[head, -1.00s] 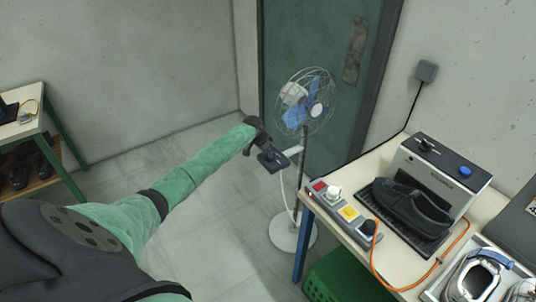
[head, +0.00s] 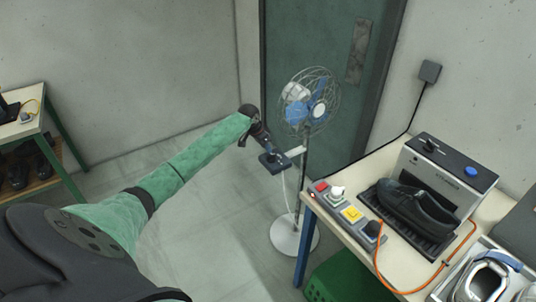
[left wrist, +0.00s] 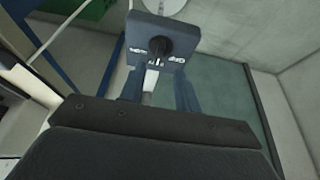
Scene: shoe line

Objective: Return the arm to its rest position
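My left arm reaches out from the lower left in the head view. Its left gripper (head: 256,140) is beside the pedestal fan (head: 310,102). A dark blue square box (head: 273,162) sits on a pale bracket at the fan's pole. In the left wrist view the box (left wrist: 140,28) shows a round black knob (left wrist: 160,47). The two fingers of the left gripper (left wrist: 159,88) stand apart with nothing held between them, and the knob is just beyond their tips. Whether they touch the box is unclear. My right gripper is not in view.
A bench (head: 345,228) on the right carries a button panel (head: 348,212), a machine (head: 447,172) with a black shoe (head: 418,207), and an orange cable. A green crate (head: 345,279) stands below. Another table (head: 20,128) is at far left. The floor between is clear.

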